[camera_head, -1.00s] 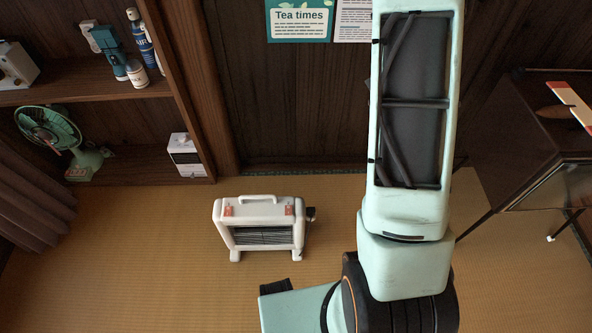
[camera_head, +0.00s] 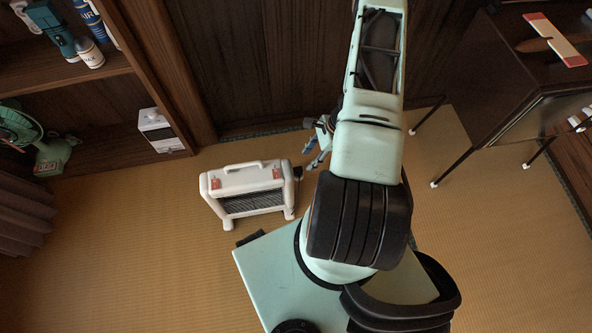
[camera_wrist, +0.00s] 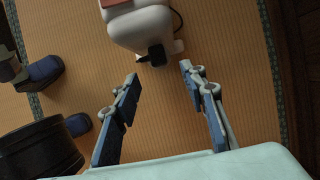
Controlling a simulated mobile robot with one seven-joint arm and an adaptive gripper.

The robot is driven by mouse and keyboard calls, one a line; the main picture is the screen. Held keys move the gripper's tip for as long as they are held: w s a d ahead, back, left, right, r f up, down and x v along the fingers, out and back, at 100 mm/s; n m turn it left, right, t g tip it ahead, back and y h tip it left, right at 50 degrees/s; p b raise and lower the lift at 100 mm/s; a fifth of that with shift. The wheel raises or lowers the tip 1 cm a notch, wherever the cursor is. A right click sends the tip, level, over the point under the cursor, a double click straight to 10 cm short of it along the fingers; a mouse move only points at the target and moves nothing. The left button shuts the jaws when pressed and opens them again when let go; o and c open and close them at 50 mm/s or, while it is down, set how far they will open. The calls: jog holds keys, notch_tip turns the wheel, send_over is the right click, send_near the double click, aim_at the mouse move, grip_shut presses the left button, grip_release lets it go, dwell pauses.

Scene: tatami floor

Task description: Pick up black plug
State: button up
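The black plug (camera_head: 298,173) sits at the right side of a white heater (camera_head: 247,190) on the tatami floor. In the wrist view the plug (camera_wrist: 153,54) shows at the end of the white heater body (camera_wrist: 140,28), with a dark cord beside it. My gripper (camera_head: 316,160) is just right of the plug in the head view, partly hidden by my arm. In the wrist view my gripper (camera_wrist: 159,72) is open and empty, its two blue-grey fingers spread. The plug lies just beyond the fingertips, roughly centred between them, and appears untouched.
A wooden shelf (camera_head: 105,75) with bottles, a green fan (camera_head: 45,150) and a small white box (camera_head: 160,131) stands at left. A dark table (camera_head: 500,80) with thin legs stands at right. Tatami (camera_head: 130,240) left of the heater is clear.

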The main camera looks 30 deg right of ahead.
aim_at(298, 169)
jog(key=x, duration=0.2)
jog(key=shift+a+f, duration=0.15)
jog(key=shift+f, duration=0.2)
jog(key=b+x, duration=0.1)
jog(key=x, duration=0.1)
jog(key=a+x, duration=0.1)
jog(key=x, duration=0.2)
jog(key=shift+w+r+b, duration=0.15)
jog(key=shift+r+b, duration=0.05)
jog(key=shift+b, duration=0.15)
jog(key=shift+r, duration=0.1)
grip_shut()
